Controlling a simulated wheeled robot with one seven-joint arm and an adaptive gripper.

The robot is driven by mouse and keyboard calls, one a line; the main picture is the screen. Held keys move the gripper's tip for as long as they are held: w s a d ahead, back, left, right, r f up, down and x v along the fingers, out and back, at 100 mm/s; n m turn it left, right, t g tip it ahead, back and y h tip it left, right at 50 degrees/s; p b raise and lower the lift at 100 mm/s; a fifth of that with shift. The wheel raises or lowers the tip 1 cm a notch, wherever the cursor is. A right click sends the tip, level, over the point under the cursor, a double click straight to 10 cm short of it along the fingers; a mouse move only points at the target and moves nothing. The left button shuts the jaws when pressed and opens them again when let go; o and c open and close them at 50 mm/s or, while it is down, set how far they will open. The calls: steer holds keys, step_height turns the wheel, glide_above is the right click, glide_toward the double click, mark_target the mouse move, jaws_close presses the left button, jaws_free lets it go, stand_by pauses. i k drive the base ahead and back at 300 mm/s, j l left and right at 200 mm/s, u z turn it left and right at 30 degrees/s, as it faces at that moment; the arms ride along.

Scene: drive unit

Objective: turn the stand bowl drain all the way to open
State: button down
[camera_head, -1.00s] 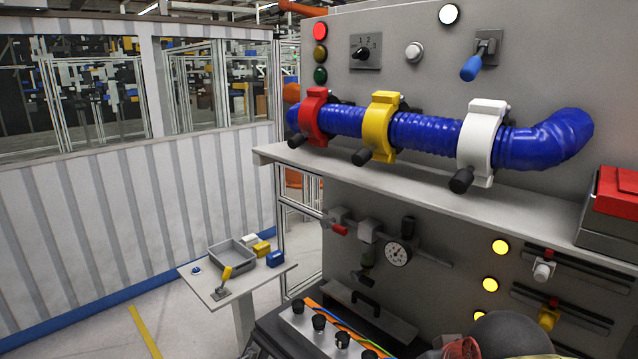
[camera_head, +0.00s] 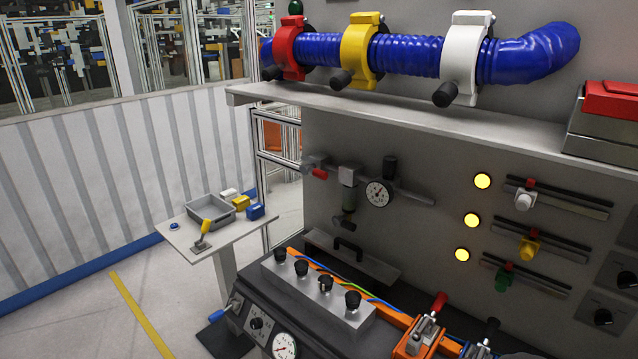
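An air-line assembly is mounted on the grey panel below the shelf. It has a small dark greenish bowl (camera_head: 348,224) hanging under a grey block (camera_head: 349,176). A round pressure gauge (camera_head: 380,192) and a black knob (camera_head: 390,164) sit to its right, and a red-handled valve (camera_head: 319,173) to its left. The drain is not clearly distinguishable; the bottom of the bowl is small, and I cannot tell how the drain is turned. My gripper is not in view.
A shelf (camera_head: 420,119) with a clamped blue hose (camera_head: 408,55) overhangs the assembly. Below stand a grey handled cover (camera_head: 352,256) and a box with several black knobs (camera_head: 318,292). Lit sliders lie right. A side table (camera_head: 225,236) holds a tray (camera_head: 211,211).

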mark_target(340, 221)
steer(key=i+j+u, duration=0.1)
steer(key=i+j, duration=0.2)
steer(key=i+j+u, duration=0.15)
steer(key=i+j, duration=0.15)
steer(key=i, duration=0.15)
